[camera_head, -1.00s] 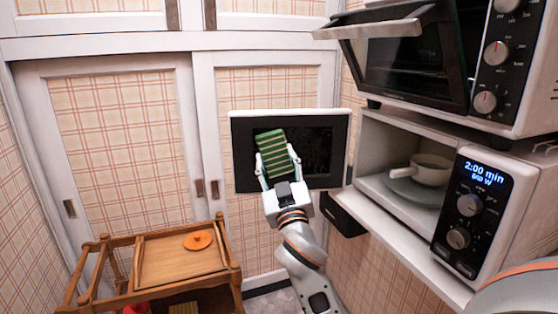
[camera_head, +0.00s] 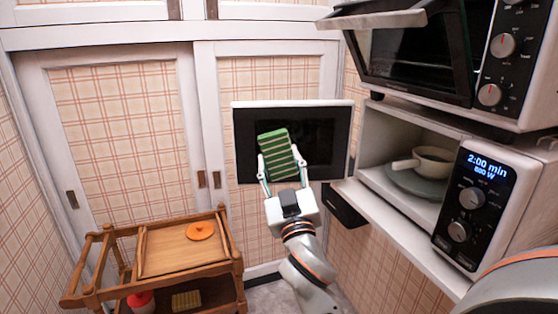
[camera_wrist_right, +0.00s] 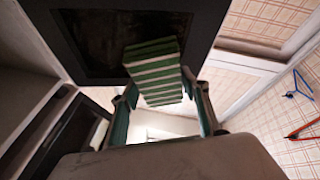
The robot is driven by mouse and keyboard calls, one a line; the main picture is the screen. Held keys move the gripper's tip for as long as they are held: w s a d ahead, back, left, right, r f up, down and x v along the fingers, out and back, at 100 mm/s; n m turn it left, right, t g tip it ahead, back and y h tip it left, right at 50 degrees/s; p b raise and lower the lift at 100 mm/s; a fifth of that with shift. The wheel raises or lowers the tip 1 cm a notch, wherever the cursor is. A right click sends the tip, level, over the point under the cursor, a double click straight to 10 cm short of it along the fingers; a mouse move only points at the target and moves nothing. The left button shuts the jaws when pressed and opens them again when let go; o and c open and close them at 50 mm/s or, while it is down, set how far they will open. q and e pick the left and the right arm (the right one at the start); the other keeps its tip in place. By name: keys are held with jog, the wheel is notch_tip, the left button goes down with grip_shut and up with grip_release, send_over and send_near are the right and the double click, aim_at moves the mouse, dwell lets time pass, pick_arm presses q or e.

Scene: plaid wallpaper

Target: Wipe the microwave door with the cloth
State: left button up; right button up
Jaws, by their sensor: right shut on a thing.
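The cloth (camera_head: 279,154) is a folded, green striped pad. My right gripper (camera_head: 282,170) is shut on it, with one finger on each side. In the head view the cloth is in front of the left half of the open microwave door (camera_head: 325,145), a dark panel with a white top edge. In the right wrist view the cloth (camera_wrist_right: 155,72) overlaps the lower edge of the dark door (camera_wrist_right: 112,38). I cannot tell whether it touches the door. The microwave (camera_head: 480,205) stands at the right. My left gripper is not in view.
A toaster oven (camera_head: 420,55) with its door open stands above the microwave. A wooden cart (camera_head: 185,248) with an orange disc (camera_head: 200,230) stands lower left. Sliding cabinet doors (camera_head: 125,140) are behind.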

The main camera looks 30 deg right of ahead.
jog(key=shift+s+a, duration=0.35)
jog(key=shift+s, duration=0.35)
jog(key=shift+s+a, duration=0.35)
jog(key=shift+s, duration=0.3)
